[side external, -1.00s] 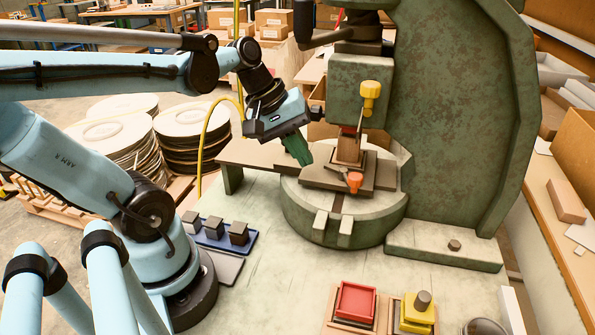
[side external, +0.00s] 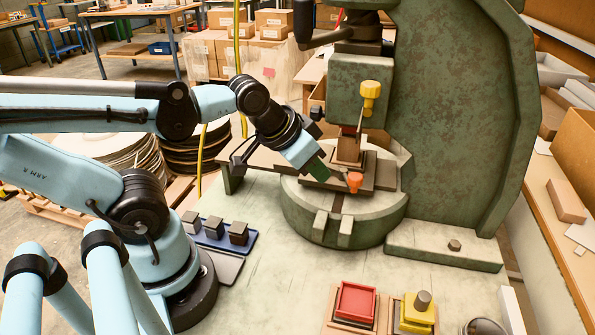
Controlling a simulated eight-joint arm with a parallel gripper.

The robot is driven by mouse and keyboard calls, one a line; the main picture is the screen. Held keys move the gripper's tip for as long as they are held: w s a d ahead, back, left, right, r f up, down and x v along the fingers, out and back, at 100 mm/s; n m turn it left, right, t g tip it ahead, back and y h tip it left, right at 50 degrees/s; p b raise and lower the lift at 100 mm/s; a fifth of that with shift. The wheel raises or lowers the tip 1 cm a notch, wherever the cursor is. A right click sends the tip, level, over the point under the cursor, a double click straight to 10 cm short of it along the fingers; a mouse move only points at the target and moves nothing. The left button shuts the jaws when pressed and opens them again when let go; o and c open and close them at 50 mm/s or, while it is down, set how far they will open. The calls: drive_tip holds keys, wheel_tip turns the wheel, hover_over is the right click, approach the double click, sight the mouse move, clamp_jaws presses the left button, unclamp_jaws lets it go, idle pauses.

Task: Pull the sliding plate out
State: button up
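The sliding plate (side external: 385,173) is a flat brown-grey plate on the round green bed (side external: 305,208) of the fly press (side external: 450,110). A small wooden-brown block (side external: 348,152) stands on it under the ram, and an orange knob (side external: 355,181) is at its front. My gripper (side external: 324,174), with dark green fingers, is at the plate's left front edge, just left of the orange knob. Its fingertips are small and partly merge with the plate, so I cannot tell whether they touch it or how far apart they are.
A yellow knob (side external: 371,92) hangs on the ram above the plate. A blue tray (side external: 222,235) with dark cubes lies at the left. A red tray (side external: 356,302) and a yellow fixture (side external: 418,312) stand at the front. The table between them is clear.

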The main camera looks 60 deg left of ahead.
drive_tip(key=shift+o, duration=1.2)
drive_tip(key=shift+a+r, duration=0.1)
drive_tip(key=shift+a, duration=0.15)
drive_tip(key=o, duration=0.6)
drive_tip(key=a+r+g, duration=0.2)
drive_tip(key=a, duration=0.1)
drive_tip(key=a+r+g, duration=0.1)
drive_tip(key=a, duration=0.1)
drive_tip(key=shift+a+r+y, duration=0.15)
drive_tip(key=shift+y, duration=0.25)
drive_tip(key=shift+o, duration=0.2)
drive_tip(key=w+a+r+g, duration=0.2)
drive_tip(key=a+r+g, duration=0.2)
drive_tip(key=a+r, duration=0.45)
drive_tip(key=shift+h, duration=0.4)
drive_tip(key=f, duration=1.1)
drive_tip(key=shift+s+d, duration=0.25)
drive_tip(key=shift+d, duration=0.15)
clamp_jaws()
